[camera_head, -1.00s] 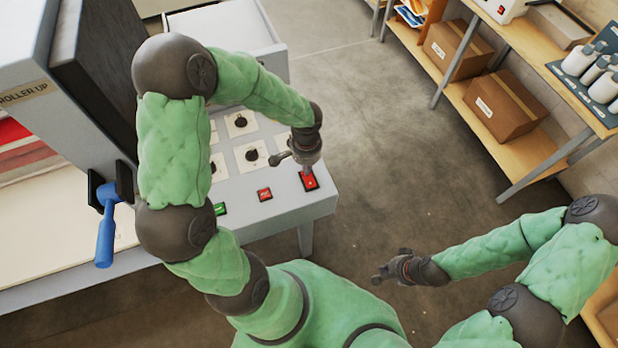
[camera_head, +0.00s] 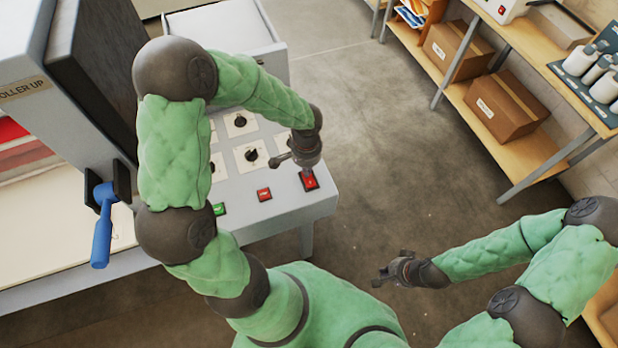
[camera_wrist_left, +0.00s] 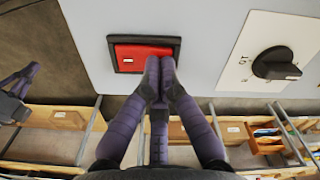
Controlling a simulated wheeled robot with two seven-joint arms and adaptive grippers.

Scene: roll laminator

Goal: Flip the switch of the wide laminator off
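The wide laminator's grey control panel (camera_head: 285,205) stands at the left in the head view. A red rocker switch (camera_head: 309,180) in a black frame sits at the panel's right corner. It also shows large in the left wrist view (camera_wrist_left: 140,56). My left gripper (camera_head: 308,168) is directly over this switch. In the left wrist view my left gripper's fingertips (camera_wrist_left: 159,75) are together, with nothing between them, at the right lower part of the red rocker. They appear to touch it or nearly so. My right gripper (camera_head: 384,274) is away from the laminator over the floor; its finger opening is unclear.
Another red button (camera_head: 264,194) and a green button (camera_head: 220,209) sit left of the switch. Black knobs (camera_head: 251,155) are behind them. A blue lever (camera_head: 103,225) hangs at the left. Shelves with cardboard boxes (camera_head: 503,102) stand right. The floor between is clear.

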